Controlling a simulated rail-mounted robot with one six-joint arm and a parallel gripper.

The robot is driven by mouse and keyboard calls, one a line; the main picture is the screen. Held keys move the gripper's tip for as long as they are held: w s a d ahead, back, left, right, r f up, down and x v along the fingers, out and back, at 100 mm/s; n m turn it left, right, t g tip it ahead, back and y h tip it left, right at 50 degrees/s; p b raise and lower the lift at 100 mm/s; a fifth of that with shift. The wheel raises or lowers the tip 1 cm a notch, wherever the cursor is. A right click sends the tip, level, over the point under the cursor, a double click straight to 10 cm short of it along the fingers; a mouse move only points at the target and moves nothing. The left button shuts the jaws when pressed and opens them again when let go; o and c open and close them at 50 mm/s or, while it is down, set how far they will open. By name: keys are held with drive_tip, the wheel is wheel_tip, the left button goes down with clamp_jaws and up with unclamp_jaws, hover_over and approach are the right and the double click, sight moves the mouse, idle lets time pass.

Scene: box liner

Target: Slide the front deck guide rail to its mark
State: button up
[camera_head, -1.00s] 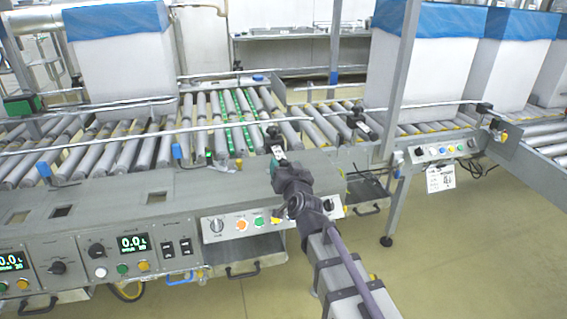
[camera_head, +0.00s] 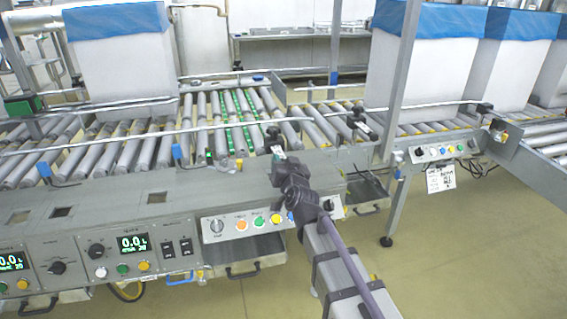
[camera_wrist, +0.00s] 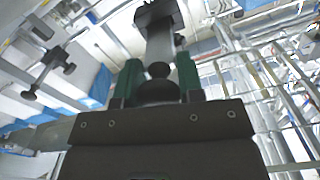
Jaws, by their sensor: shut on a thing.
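The front deck guide rail (camera_head: 232,124) is a thin metal rod along the near side of the roller deck. A dark clamp (camera_head: 272,134) with a pale bracket holds it near my gripper (camera_head: 278,158). In the wrist view my gripper (camera_wrist: 158,82) has two green fingers shut on a black round knob (camera_wrist: 158,70). A metal bracket runs from the knob to a black clamp block (camera_wrist: 158,14). The dark wrist hides part of the grip in the head view. I cannot make out the rail's mark.
A grey front panel (camera_head: 130,205) with buttons and displays lies left of my arm. Green strips (camera_head: 233,108) show among the rollers. White boxes with blue liners (camera_head: 120,60) stand on the conveyor. A post (camera_head: 400,85) rises at right. The floor at right is open.

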sight(281, 156)
clamp_jaws()
drive_tip(key=shift+x, duration=1.6)
drive_tip(key=shift+s, duration=0.1)
drive_tip(key=o, duration=1)
unclamp_jaws()
drive_tip(key=shift+c, duration=0.2)
drive_tip(key=v, duration=1)
drive_tip(key=shift+s, duration=0.4)
